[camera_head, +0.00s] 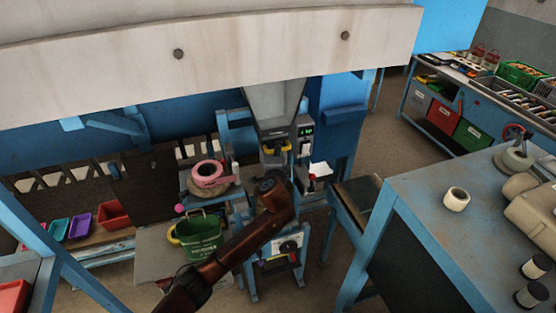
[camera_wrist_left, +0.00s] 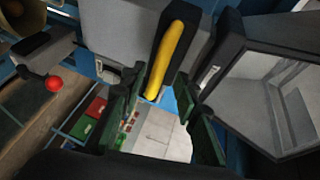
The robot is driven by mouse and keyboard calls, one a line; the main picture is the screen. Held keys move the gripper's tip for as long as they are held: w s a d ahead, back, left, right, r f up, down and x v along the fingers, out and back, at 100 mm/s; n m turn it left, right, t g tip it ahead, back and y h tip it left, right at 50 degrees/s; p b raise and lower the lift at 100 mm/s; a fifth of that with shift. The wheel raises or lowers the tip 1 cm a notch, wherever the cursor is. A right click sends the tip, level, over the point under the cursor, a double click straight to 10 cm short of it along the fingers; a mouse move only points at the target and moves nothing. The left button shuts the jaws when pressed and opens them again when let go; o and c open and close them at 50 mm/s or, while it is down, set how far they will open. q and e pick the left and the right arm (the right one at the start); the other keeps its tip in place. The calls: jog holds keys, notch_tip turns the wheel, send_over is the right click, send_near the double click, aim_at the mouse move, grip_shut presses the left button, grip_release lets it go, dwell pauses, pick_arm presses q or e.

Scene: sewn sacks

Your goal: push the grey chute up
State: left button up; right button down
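The grey chute (camera_head: 274,104) hangs below the pale panel in the head view, narrowing to a dark lower end with yellow parts (camera_head: 284,149). In the left wrist view, a dark-rimmed opening with a grey inside (camera_wrist_left: 278,85) stands at the right; it looks like the chute's mouth. A yellow handle (camera_wrist_left: 172,55) on a dark mount sits at the upper middle. My left gripper (camera_wrist_left: 160,90) has its dark green fingers spread, the handle's lower end between or just beyond their tips; contact is unclear. In the head view my brown wrist hides the fingers. My right gripper is out of view.
A control box (camera_head: 305,133) with a green display stands right of the chute. A green basket (camera_head: 199,235) and pink ring (camera_head: 208,173) lie to the left. A blue-grey table (camera_head: 425,225) with a white roll (camera_head: 456,199) is at the right. A red knob (camera_wrist_left: 53,83) shows in the wrist view.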

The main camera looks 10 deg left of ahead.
pick_arm(q)
jog(key=s+r, duration=0.2)
jog(key=s, duration=0.8)
jog(key=shift+d, duration=0.15)
jog(key=shift+s, duration=0.1)
